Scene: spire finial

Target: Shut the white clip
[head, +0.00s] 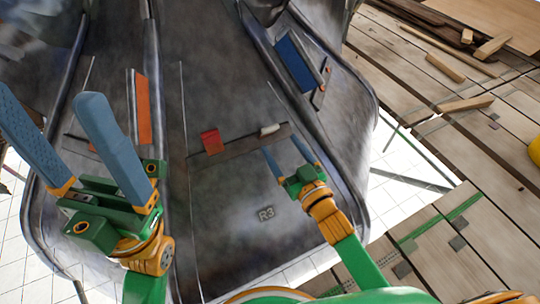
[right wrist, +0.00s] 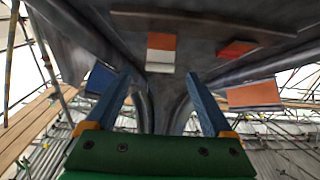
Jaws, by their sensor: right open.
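The white clip (head: 269,129) sits on a dark strip on the grey metal surface, near the strip's right end. In the right wrist view a block with a white part and an orange part, apparently this clip (right wrist: 160,55), lies ahead of the fingers. I cannot tell clearly how far the clip stands open. My right gripper (head: 283,145) is open and empty just below the clip, its blue fingers apart; its fingertips also show in the right wrist view (right wrist: 158,77). My left gripper (head: 50,105) is open and empty at the left, away from the clip.
A red clip (head: 211,141) sits left on the same strip. An orange panel (head: 143,109) is at left, and a blue panel (head: 295,62) at upper right. Raised seams run along the metal. Wooden planks (head: 470,240) lie to the right. The surface around the "R3" label is clear.

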